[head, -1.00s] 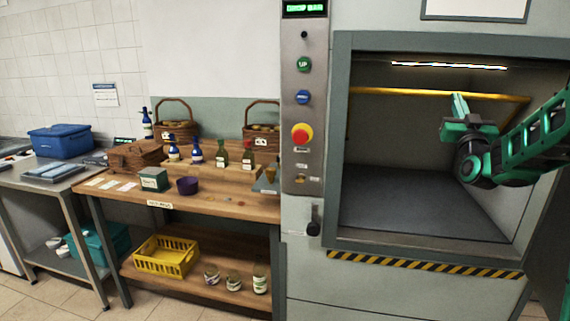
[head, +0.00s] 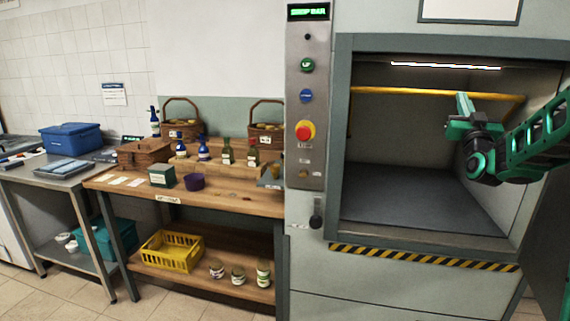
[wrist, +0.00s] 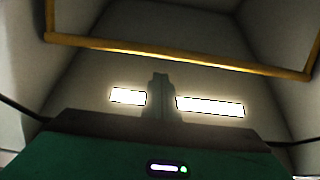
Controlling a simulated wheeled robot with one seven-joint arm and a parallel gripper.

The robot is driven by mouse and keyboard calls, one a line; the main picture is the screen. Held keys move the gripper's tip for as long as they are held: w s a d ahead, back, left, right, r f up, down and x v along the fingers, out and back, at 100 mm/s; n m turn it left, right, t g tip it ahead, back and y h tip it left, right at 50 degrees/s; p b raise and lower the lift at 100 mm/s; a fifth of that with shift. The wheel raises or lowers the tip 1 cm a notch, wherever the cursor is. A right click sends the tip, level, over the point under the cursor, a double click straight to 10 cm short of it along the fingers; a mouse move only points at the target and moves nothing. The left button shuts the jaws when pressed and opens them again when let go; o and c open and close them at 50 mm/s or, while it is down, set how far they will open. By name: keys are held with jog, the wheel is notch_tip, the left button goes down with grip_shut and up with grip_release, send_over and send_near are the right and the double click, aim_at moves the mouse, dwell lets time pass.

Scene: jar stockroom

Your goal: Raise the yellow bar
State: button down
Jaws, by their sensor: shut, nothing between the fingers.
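The yellow bar (head: 410,92) runs across the upper part of an open hoist compartment, below a strip light. Its side arm drops along the left wall. In the wrist view the bar (wrist: 180,57) crosses the top of the picture, apart from the fingers. My gripper (head: 462,102) is shut and empty, pointing up inside the compartment at its right half. Its tip overlaps the bar in the head view; I cannot tell whether they touch. In the wrist view my closed fingers (wrist: 160,92) stand between two bright light strips.
A control column (head: 307,110) left of the opening carries a green UP button (head: 307,65), a blue button (head: 306,96), a red stop knob (head: 305,130) and a lit display (head: 308,12). The compartment floor (head: 420,200) is empty. A wooden bench (head: 235,198) stands left.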

jog(key=s+a+f+g+y, duration=0.2)
jog(key=s+f+g, duration=1.15)
jog(key=f, duration=0.65)
jog(key=s+a+f+m+g+y, duration=0.1)
jog(key=s+a+f+g, duration=0.2)
jog(key=s, duration=0.9)
jog(key=s+a+f+m+g+y, duration=0.1)
jog(key=s+f, duration=0.4)
jog(key=s, duration=0.8)
jog(key=s+a+f+m+g+y, duration=0.1)
jog(key=s+a+f+g, duration=0.3)
jog(key=s, duration=0.8)
jog(key=shift+s+a+f+m+g+y, duration=0.3)
jog(key=shift+s+g+y, duration=0.15)
jog(key=shift+g, duration=0.5)
